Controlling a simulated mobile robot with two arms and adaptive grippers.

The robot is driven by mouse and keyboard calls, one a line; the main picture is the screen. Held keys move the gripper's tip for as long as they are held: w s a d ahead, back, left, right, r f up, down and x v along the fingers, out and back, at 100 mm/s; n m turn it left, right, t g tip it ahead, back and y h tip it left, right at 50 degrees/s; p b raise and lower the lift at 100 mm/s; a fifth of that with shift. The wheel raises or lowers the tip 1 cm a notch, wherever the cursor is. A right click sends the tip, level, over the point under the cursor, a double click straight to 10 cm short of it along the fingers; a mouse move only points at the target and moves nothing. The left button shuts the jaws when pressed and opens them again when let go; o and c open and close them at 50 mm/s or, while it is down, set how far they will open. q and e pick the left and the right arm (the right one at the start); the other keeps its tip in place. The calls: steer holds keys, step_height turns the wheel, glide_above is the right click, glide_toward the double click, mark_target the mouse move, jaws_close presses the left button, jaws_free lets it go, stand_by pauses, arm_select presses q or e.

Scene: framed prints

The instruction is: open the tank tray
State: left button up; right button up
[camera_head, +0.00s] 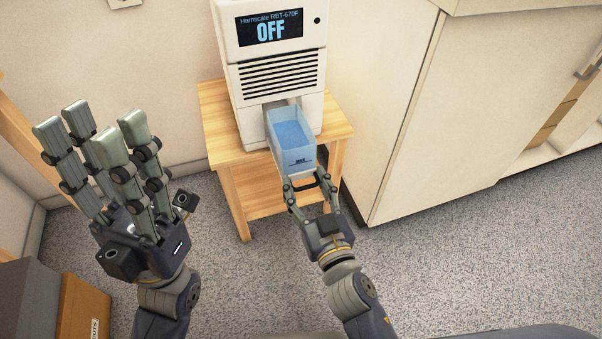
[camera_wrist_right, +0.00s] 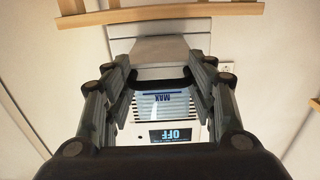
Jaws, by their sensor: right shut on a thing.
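The white machine (camera_head: 278,77) stands on a small wooden table, and its display reads OFF. Its tank tray (camera_head: 290,143), a translucent bin with blue contents, sticks out of the lower front of the machine. My right gripper (camera_head: 308,180) is at the tray's front and is shut on its dark handle. In the right wrist view the fingers reach around the dark handle (camera_wrist_right: 160,84), with the MAX mark on the tray behind it. My left gripper (camera_head: 92,128) is raised at the left, away from the machine, with its fingers spread and empty.
The wooden table (camera_head: 238,165) has a lower shelf. A cream cabinet (camera_head: 400,110) stands close on the right. Brown and grey boxes (camera_head: 84,305) are at the lower left. Carpeted floor (camera_head: 470,240) is clear in front and to the right.

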steer(key=shift+s+d+r, duration=0.15)
steer(key=shift+s+d, duration=0.2)
steer(key=shift+s, duration=0.1)
steer(key=o, duration=1.3)
steer(key=shift+s, duration=0.1)
